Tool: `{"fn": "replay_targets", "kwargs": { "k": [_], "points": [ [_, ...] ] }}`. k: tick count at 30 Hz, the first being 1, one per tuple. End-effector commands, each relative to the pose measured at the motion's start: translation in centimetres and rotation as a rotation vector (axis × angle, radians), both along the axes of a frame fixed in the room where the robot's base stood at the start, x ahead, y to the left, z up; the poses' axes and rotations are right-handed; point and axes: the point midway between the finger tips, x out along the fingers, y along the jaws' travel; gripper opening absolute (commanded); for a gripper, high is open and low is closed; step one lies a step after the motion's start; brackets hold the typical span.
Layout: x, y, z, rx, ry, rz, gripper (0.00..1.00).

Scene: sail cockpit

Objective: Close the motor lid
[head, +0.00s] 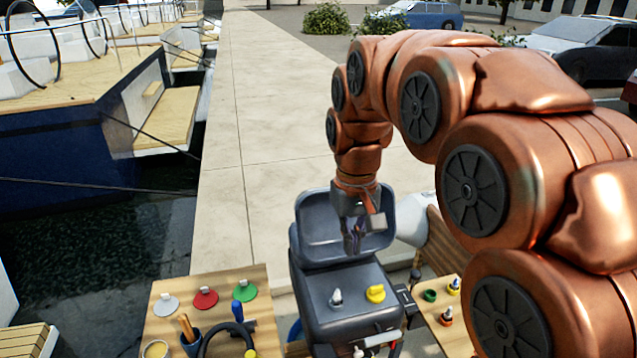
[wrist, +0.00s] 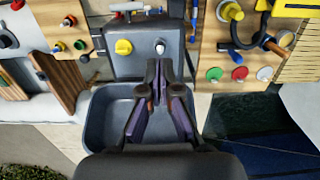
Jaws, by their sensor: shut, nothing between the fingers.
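The motor lid (head: 316,228) is a dark grey, hollow cover standing open at the back of the grey motor housing (head: 335,318). In the wrist view the lid (wrist: 98,118) shows its hollow inner side, and the housing top (wrist: 127,68) lies beyond it. My gripper (head: 352,248) points down in front of the lid's inner side, above the rear of the housing. In the wrist view my gripper (wrist: 158,68) has its fingertips together, with nothing between them. It covers part of the lid; I cannot tell whether they touch.
A yellow knob (head: 375,293) and a grey knob (head: 336,297) stand on the housing top. A wooden board (head: 165,325) with coloured knobs and a cup is at left; a smaller board (head: 440,312) is at right. Boats and water lie left of the pale dock (head: 270,120).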

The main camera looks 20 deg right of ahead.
Motion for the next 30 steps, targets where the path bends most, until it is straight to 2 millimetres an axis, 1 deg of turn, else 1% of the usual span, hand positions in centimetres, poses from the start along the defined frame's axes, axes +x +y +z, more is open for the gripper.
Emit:
{"fn": "replay_targets", "kwargs": {
  "k": [1,8,12,20,27,30],
  "points": [
    [1.8,0.0,0.6,0.0,-0.01,0.0,0.0],
    [8.1,-0.2,2.5,0.0,-0.043,-0.001,0.0],
    [11.7,-0.4,3.3,0.0,-0.062,-0.002,0.0],
    [18.1,-0.7,4.3,-0.002,-0.102,-0.004,0.0],
    [23.3,-1.0,4.4,-0.003,-0.136,-0.007,0.0],
    [25.2,-1.1,4.2,-0.003,-0.147,-0.008,0.0]
  ]
}}
